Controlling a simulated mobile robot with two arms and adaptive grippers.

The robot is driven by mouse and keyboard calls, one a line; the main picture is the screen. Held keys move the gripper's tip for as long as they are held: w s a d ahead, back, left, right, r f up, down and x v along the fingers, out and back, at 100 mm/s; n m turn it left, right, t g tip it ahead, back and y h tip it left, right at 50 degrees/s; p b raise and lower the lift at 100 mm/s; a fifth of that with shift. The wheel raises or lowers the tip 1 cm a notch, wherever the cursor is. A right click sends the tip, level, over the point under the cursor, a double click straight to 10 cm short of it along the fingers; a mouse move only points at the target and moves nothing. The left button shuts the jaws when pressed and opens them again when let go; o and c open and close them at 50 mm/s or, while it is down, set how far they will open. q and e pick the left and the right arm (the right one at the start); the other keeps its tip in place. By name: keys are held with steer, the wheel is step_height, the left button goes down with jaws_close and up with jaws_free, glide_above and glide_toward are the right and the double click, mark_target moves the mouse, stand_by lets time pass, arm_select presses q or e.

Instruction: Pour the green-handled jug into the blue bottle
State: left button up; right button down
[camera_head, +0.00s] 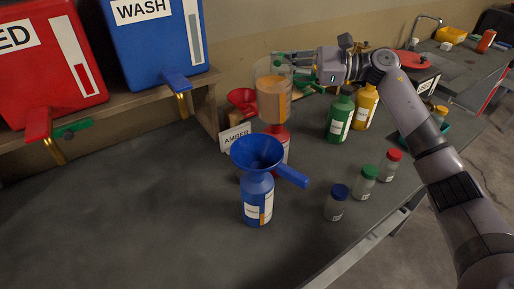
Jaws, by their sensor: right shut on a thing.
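The clear jug (267,84) holds amber-brown liquid and looks upright. Its green handle (287,54) is partly covered by my right gripper (303,62), which is shut on it from the right. In the picture the jug is in front of or above a red bottle (281,134); I cannot tell whether it is clear of it. The blue bottle (257,205) stands upright on the dark bench, nearer than the jug. A blue funnel (258,151) sits in its neck, with a handle sticking out right. My left gripper is not in view.
An AMBER sign (235,138) and a red funnel (242,100) are left of the jug. Green (339,119) and yellow (365,107) bottles stand right. Small lidded jars (336,202) line the front edge. Red and blue tapped drums (155,45) stand on a shelf. The bench's left is clear.

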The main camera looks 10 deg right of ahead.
mark_target(276, 65)
steer(key=shift+s+r+n, duration=0.2)
steer(key=shift+n, duration=0.1)
steer(key=shift+s+a+r+n+p, duration=0.3)
steer(key=shift+s+r+n, duration=0.1)
steer(key=shift+s+r, duration=0.1)
steer(key=shift+s+a+r+n+p, duration=0.3)
steer(key=shift+s+r+n, duration=0.1)
steer(key=shift+r, duration=0.1)
stand_by(0.5)
steer(key=shift+s+f, duration=0.15)
steer(key=shift+s+a+f+n+h+b, duration=0.3)
steer(key=shift+s+a+f+n+b, duration=0.2)
steer(key=shift+s+n, duration=0.25)
stand_by(0.5)
steer(key=shift+s+r+n, duration=0.1)
steer(key=shift+r+n, duration=0.15)
steer(key=shift+r, duration=0.05)
steer(key=shift+s+a+r+n+t+p, duration=0.3)
steer(key=shift+s+r+n+p, duration=0.2)
steer(key=shift+r+p, duration=0.15)
steer(key=shift+s+a+r+n+h+p, duration=0.25)
steer(key=shift+s+r+n+p, duration=0.2)
steer(key=shift+r+n+p, duration=0.15)
steer(key=shift+s+a+r+n+h+p, duration=0.15)
steer(key=shift+s+a+r+n+p, duration=0.1)
steer(key=shift+s+r+n+p, duration=0.35)
stand_by(2.1)
steer(key=shift+w, duration=0.25)
